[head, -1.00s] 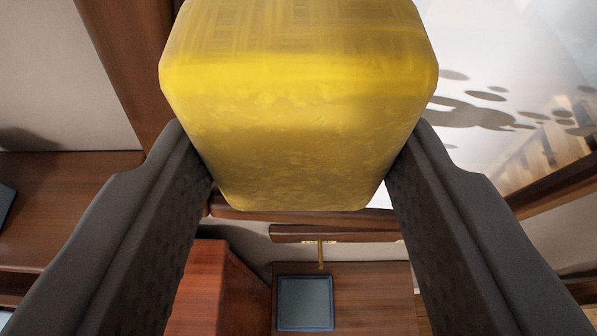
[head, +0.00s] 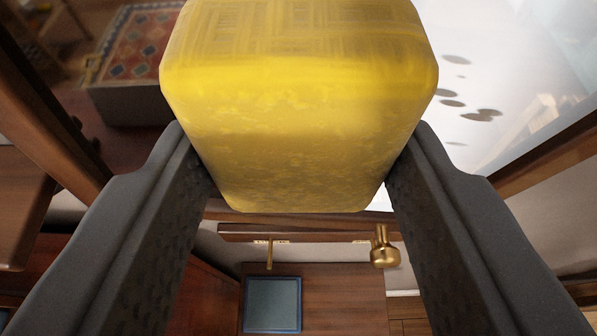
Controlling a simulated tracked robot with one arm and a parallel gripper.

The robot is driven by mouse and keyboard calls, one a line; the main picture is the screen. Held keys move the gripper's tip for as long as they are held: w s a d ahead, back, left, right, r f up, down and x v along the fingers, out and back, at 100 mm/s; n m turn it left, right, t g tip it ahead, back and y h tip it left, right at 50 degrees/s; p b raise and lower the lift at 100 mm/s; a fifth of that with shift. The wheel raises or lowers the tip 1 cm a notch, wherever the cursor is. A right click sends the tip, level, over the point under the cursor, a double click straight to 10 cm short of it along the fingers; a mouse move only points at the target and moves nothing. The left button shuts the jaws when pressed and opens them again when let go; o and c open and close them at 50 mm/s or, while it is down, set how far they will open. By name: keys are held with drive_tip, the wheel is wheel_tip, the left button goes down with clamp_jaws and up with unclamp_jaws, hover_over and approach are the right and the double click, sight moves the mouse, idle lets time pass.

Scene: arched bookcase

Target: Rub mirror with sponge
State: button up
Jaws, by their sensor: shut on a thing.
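My gripper (head: 298,165) is shut on a yellow sponge (head: 300,110), with one dark finger pressed against each side. The sponge fills the upper middle of the view and hides what lies behind it. The mirror (head: 520,50) is at the upper right, pale and bright, in a brown wooden frame (head: 550,155). Several dark spots (head: 482,115) show on the mirror just right of the sponge. The sponge overlaps the mirror's left part in the view. I cannot tell whether the two touch.
Below the sponge are a wooden surface with a blue-edged square item (head: 272,304) and a brass knob (head: 384,248). A wooden post (head: 45,110) slants at the left. A patterned red textile (head: 140,45) lies beyond it at the upper left.

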drive_tip(key=shift+d+f+b, duration=0.25)
drive_tip(key=shift+d+b, duration=0.15)
drive_tip(key=shift+d, duration=0.8)
drive_tip(key=shift+d+f+b, duration=0.2)
drive_tip(key=shift+d+b, duration=0.25)
drive_tip(key=shift+d, duration=0.8)
drive_tip(key=shift+d+f+b, duration=0.25)
drive_tip(key=shift+d+b, duration=0.15)
drive_tip(key=shift+d, duration=0.8)
drive_tip(key=shift+d+f, duration=0.15)
drive_tip(key=shift+a+r+p, duration=0.15)
drive_tip(key=shift+a+r, duration=0.35)
drive_tip(key=shift+a, duration=1.65)
drive_tip(key=shift+a+r+p, duration=0.2)
drive_tip(key=shift+a+r, duration=0.25)
drive_tip(key=shift+a, duration=1.75)
drive_tip(key=shift+a+r+p, duration=0.15)
drive_tip(key=shift+a+r, duration=0.35)
drive_tip(key=shift+a, duration=1.65)
drive_tip(key=shift+s+f, duration=0.1)
drive_tip(key=shift+s+b, duration=0.9)
drive_tip(key=shift+s, duration=1.9)
